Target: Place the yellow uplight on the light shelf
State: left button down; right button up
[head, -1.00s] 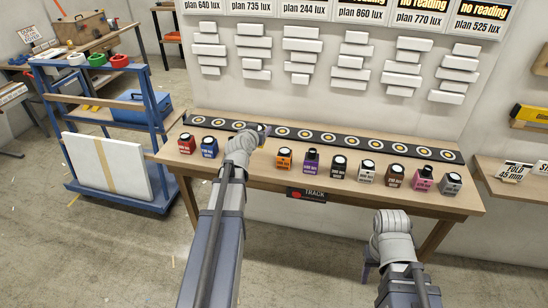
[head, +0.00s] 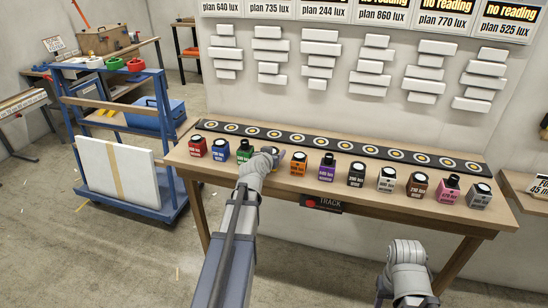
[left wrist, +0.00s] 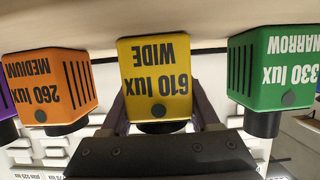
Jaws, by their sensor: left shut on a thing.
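The yellow uplight (left wrist: 155,85), marked 610 lux WIDE, shows upside down in the left wrist view, between the dark fingers of my left gripper (left wrist: 160,108). The gripper is shut on it. The uplight appears to stand in the row on the wooden bench, between the green uplight (left wrist: 272,70) and the orange uplight (left wrist: 48,88). In the head view my left gripper (head: 275,153) hides most of it. I cannot tell which surface is the light shelf. My right gripper (head: 382,292) is low in front of the bench, its fingers mostly hidden.
A black track (head: 335,143) with several round yellow-centred spots runs along the back of the wooden bench (head: 340,200). Red (head: 197,147), blue (head: 219,150), purple (head: 327,168) and other uplights line its front. White blocks and lux signs cover the wall behind. A blue cart (head: 165,150) stands left.

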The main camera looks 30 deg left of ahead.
pick_arm(q)
jog(key=shift+r, duration=0.1)
jog(key=shift+f, duration=0.2)
jog(key=shift+c, duration=0.6)
grip_release()
jog(key=shift+r, duration=0.2)
